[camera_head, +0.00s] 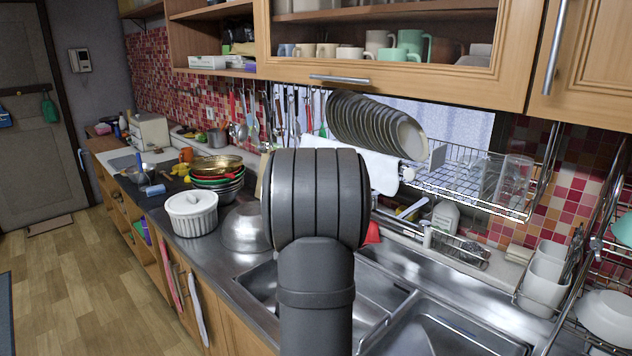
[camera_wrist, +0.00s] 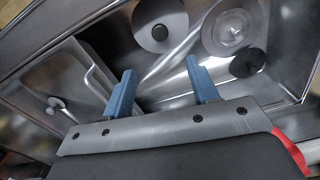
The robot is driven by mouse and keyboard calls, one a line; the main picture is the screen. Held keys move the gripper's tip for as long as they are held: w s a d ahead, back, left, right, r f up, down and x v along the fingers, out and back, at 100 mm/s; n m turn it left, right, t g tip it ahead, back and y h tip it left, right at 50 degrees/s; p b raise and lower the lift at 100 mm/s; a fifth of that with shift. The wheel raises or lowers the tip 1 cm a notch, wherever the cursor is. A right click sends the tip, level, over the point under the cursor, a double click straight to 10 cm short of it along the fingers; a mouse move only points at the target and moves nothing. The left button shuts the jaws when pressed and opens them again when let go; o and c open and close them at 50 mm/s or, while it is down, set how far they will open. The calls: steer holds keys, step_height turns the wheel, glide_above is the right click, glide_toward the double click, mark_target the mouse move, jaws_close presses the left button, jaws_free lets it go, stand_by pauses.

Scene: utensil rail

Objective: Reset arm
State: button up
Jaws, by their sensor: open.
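My gripper (camera_wrist: 158,92) shows in the wrist view with its two blue fingers spread apart and nothing between them. It points down over the metal sink (camera_wrist: 150,75). In the head view my own dark grey arm stands in the middle and hides the gripper. The utensil rail's hanging utensils (camera_head: 290,105) show in the head view along the tiled wall, left of the hanging plates. The sink (camera_head: 395,300) lies below and partly behind my arm.
A white lidded pot (camera_head: 191,212), a metal bowl (camera_head: 246,228) and stacked bowls (camera_head: 216,175) stand on the counter at left. Dark plates (camera_head: 375,120) and a wire rack (camera_head: 470,185) hang above the sink. White cups (camera_head: 545,275) stand at right. A red thing (camera_wrist: 291,152) edges the wrist view.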

step_height(320, 180, down, 16)
steer(key=shift+f, duration=0.15)
stand_by(0.3)
step_height(320, 180, up, 18)
step_height(320, 180, down, 18)
steer(key=shift+r, duration=0.1)
step_height(320, 180, up, 7)
steer(key=shift+r, duration=0.35)
steer(key=shift+f+n, duration=0.1)
steer(key=shift+n, duration=0.4)
